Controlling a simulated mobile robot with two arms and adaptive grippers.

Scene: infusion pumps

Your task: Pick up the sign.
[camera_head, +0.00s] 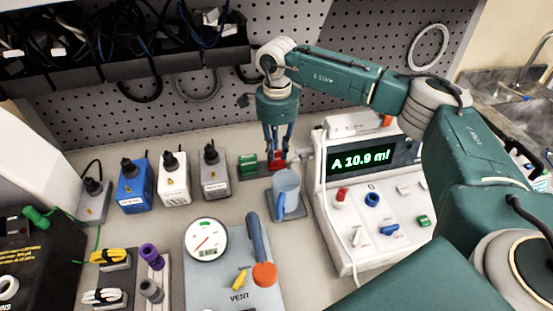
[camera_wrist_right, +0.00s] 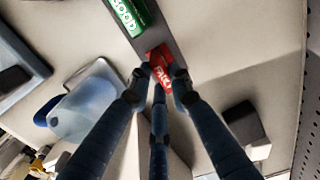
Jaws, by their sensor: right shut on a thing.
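A red sign (camera_head: 278,160) with white lettering sits on a dark grey holder (camera_head: 262,170), to the right of a green sign (camera_head: 248,162). My right gripper (camera_head: 278,150) points down over the red sign with its fingers around it. In the right wrist view the red sign (camera_wrist_right: 162,66) is between the fingertips of my right gripper (camera_wrist_right: 160,78), which are shut on it. The green sign (camera_wrist_right: 127,15) lies beyond it on the same dark holder. I cannot tell whether the red sign is clear of the holder. My left gripper is not in view.
A pump with a lit display (camera_head: 362,158) is close on the right. Several plugged boxes (camera_head: 173,180) stand to the left, and a gauge panel (camera_head: 215,270) is in front. The pegboard (camera_head: 320,90) rises behind.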

